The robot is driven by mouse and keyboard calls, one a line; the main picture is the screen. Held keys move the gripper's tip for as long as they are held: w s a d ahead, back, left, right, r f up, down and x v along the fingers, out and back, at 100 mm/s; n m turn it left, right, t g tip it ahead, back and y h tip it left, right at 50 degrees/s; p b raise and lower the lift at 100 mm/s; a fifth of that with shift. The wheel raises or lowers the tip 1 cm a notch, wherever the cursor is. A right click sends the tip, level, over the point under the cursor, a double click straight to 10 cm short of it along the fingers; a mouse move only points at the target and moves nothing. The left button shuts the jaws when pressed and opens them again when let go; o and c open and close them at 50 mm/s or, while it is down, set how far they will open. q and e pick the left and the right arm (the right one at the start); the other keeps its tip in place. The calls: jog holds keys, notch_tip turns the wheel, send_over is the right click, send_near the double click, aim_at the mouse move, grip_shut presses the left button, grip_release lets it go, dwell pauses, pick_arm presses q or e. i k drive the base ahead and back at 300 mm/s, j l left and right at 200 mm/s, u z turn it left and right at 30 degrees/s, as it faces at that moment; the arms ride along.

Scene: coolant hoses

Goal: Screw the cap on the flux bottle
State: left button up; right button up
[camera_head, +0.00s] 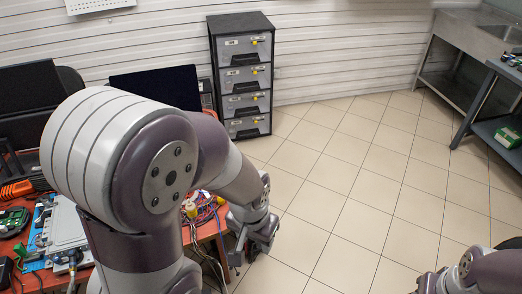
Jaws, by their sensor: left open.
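My left arm crosses the left half of the head view and hides much of the red workbench (205,232). My left gripper (248,252) hangs over the floor just right of the bench edge. It is open, with nothing visible between its fingers. A small pale yellowish item (191,210) stands or lies on the bench by the arm; I cannot tell whether it is the flux bottle. I cannot make out a cap. My right arm shows at the bottom right corner; its gripper fingers are not visible.
Coiled red and blue cables (207,203) lie at the bench's right edge, with wires hanging down. Circuit boards (14,219) and tools lie at left. A dark drawer cabinet (243,75) stands by the wall. A metal sink table (470,40) is at right. The tiled floor between is clear.

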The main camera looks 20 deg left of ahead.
aim_at(191, 207)
jog(key=i+l+u, duration=0.1)
jog(key=u, duration=1)
jog(key=j+u, duration=0.15)
jog(key=u, duration=0.4)
